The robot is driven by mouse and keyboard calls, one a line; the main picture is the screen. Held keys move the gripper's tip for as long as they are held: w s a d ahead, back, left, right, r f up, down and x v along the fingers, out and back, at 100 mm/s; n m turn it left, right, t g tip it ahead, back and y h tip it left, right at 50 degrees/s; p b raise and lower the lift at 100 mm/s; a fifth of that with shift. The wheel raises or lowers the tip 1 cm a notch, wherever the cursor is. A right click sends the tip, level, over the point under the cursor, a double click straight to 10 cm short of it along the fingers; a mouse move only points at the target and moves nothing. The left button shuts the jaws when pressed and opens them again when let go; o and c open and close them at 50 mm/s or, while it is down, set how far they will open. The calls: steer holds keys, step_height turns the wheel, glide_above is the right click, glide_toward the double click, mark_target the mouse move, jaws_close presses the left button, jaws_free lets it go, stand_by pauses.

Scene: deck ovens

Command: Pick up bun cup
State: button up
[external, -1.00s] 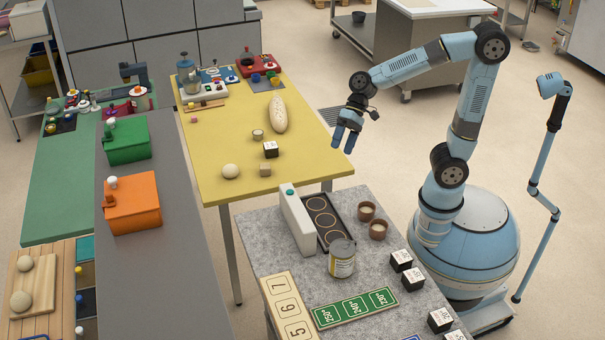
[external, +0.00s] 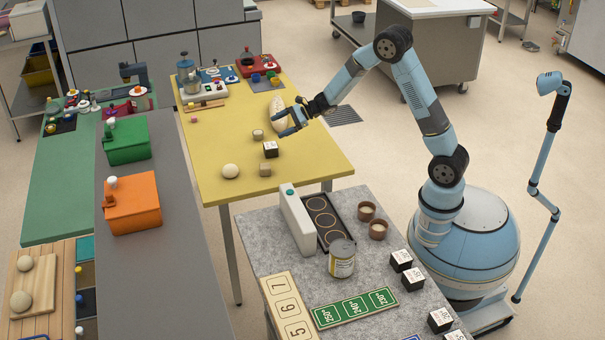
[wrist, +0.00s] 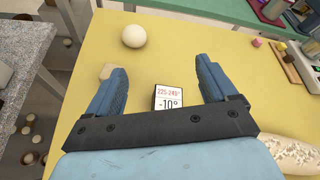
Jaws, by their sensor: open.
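Two brown cups, one (external: 366,211) behind the other (external: 378,229), stand on the grey felt table; I cannot tell which cup is the bun cup. My gripper is open and empty above the yellow table, fingers spread, also in the wrist view (wrist: 162,66). A black and white label block (wrist: 168,97) shows between the fingers there. The pale cup is not visible in the wrist view.
A dough ball (external: 231,171), a wooden cube (external: 265,170) and the label block stand near the front of the yellow table. A long loaf (external: 279,106) lies behind my gripper. A can (external: 342,259) and a black tray stand on the felt table.

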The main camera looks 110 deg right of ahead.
mark_target(262, 132)
steer(key=s+d+f+m+h, duration=0.1)
steer(key=s+d+f+m, duration=0.1)
steer(key=d, duration=0.2)
steer(key=s+d+f+m+h, duration=0.1)
steer(key=s+d+f+m, duration=0.1)
steer(key=d+f, duration=0.1)
steer(key=s+d+f+m+g+h, duration=0.1)
steer(key=s+d+f+m+h, duration=0.1)
steer(key=d, duration=0.3)
steer(key=shift+s+d+f, duration=0.2)
steer(key=shift+s+f, duration=0.15)
steer(key=shift+f, duration=0.4)
steer(key=shift+w+d+f, duration=0.1)
steer(key=shift+d+f, duration=0.1)
steer(key=x, duration=1.3)
steer(key=shift+w+d, duration=0.1)
steer(key=shift+c, duration=0.2)
steer(key=c, duration=1.1)
